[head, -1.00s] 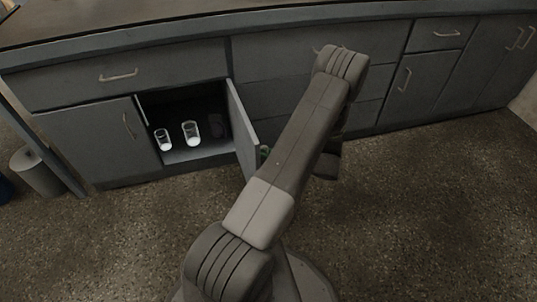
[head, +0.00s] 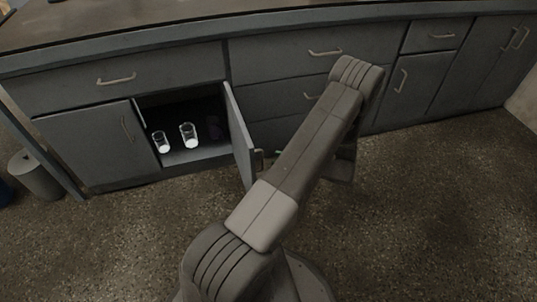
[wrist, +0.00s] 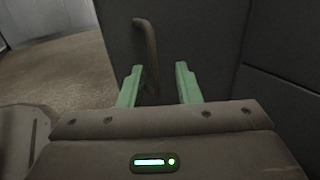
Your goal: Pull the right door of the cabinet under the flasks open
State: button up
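The right door (head: 241,138) of the low cabinet stands swung well open, roughly square to the cabinet front. Its handle (head: 259,160) is on the outer face near the free edge. In the wrist view the door (wrist: 205,40) fills the middle, with its curved handle (wrist: 149,50) upright ahead of my gripper (wrist: 158,84). My gripper is open, its two green fingers well apart. The handle's lower end shows between them, nearer the left finger; nothing is clamped. In the head view my arm hides most of the gripper.
Two clear glass vessels (head: 188,136) and a dark item (head: 215,128) stand inside the open cabinet. The left door (head: 95,143) is shut. Drawers (head: 290,95) lie to the right, behind my arm. A grey bin (head: 36,176) stands at the far left. Floor at the right is clear.

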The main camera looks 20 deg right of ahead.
aim_at(246, 151)
jog(key=p+v, duration=0.1)
jog(key=v, duration=0.6)
jog(key=shift+s+d, duration=0.15)
jog(key=shift+d, duration=0.2)
jog(key=b+x, duration=0.2)
jog(key=x, duration=1.2)
jog(key=shift+s+a+b, duration=0.2)
jog(key=shift+s+b, duration=0.1)
jog(key=shift+b, duration=0.05)
jog(key=shift+r, duration=0.1)
